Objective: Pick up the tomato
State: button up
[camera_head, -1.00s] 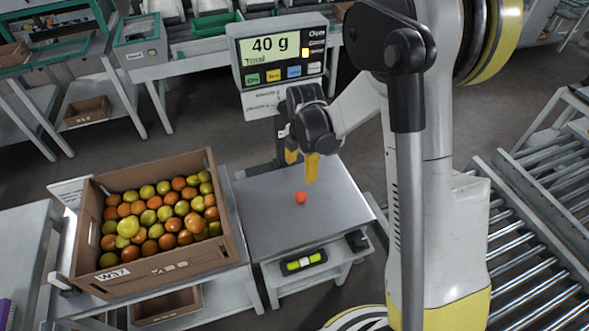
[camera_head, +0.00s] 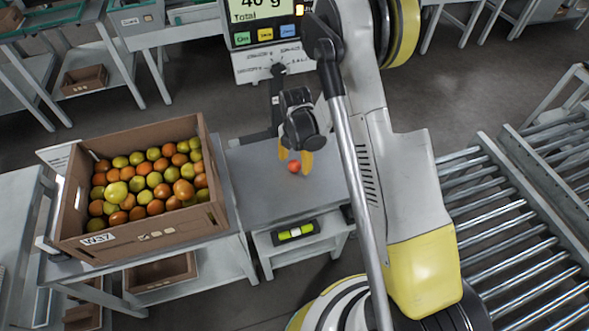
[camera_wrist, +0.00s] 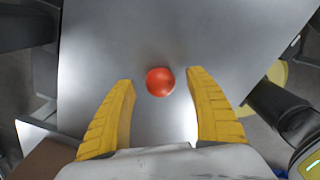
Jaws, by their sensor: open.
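A single red tomato (camera_head: 294,167) lies on the grey metal plate of the scale (camera_head: 262,202). In the wrist view the tomato (camera_wrist: 160,82) sits just beyond the fingertips, near the middle between them. My gripper (camera_head: 295,158) is open, its yellow fingers pointing down close over the tomato in the head view. In the wrist view the fingers (camera_wrist: 162,78) stand apart on both sides with a gap to the tomato. Nothing is held.
A cardboard box (camera_head: 75,222) full of red, orange and green-yellow tomatoes stands left of the scale. The scale's display (camera_head: 265,22) rises behind the plate, partly cut off. A roller conveyor (camera_head: 505,210) runs at the right. The plate around the tomato is clear.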

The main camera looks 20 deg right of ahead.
jog(key=shift+f, duration=0.9)
jog(key=shift+r, duration=0.1)
jog(key=shift+c, duration=0.6)
jog(key=c, duration=0.8)
